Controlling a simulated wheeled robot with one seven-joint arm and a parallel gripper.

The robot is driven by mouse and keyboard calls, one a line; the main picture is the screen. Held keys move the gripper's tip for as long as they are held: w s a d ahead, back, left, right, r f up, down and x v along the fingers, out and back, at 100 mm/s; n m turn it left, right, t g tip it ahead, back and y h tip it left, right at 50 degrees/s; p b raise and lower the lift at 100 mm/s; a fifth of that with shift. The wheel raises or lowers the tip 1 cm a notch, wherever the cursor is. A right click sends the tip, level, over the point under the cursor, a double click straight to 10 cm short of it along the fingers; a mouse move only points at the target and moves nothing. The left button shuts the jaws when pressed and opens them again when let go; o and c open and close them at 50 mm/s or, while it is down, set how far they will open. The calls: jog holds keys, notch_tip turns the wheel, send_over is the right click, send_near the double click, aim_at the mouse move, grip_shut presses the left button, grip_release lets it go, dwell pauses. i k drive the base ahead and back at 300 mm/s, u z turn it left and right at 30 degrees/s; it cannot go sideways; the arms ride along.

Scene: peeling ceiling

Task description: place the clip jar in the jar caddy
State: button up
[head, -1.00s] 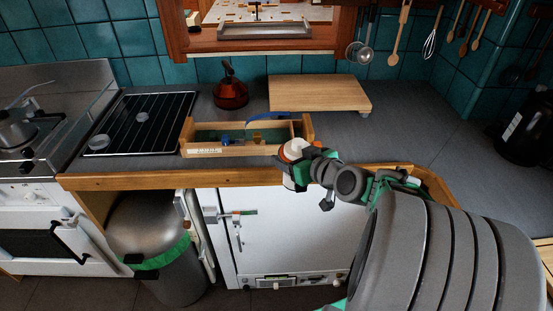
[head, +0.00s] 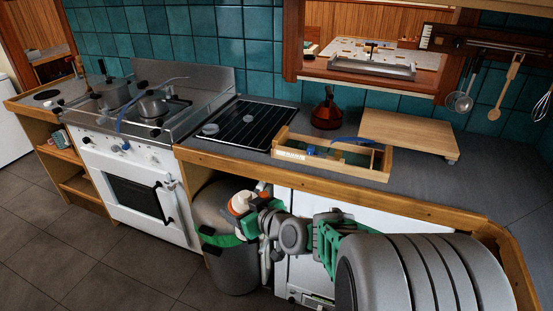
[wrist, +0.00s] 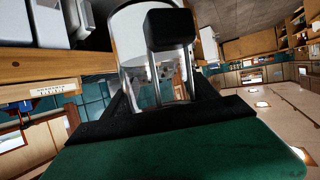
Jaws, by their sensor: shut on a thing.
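The clip jar (head: 240,202) shows a white top and an orange band in the head view. My gripper (head: 246,217) is shut on it, in front of the metal bin and below the counter's front edge in the picture. In the wrist view the jar (wrist: 156,78) is clear glass with a white top, between the fingers. The jar caddy (head: 325,167) is an open wooden box with a divider and a blue bar, standing on the counter, up and right of my gripper. Its labelled side (wrist: 50,90) seems to show at the left of the wrist view.
A cutting board (head: 407,132) and a red-brown kettle (head: 327,112) stand behind the caddy. A black hob (head: 251,124) lies left of it. The counter's wooden front edge (head: 330,188) runs between my gripper and the caddy. The metal bin (head: 232,270) stands below.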

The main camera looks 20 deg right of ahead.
aim_at(331, 154)
jog(key=u, duration=1.4)
jog(key=i, duration=0.95)
jog(key=z, duration=2.35)
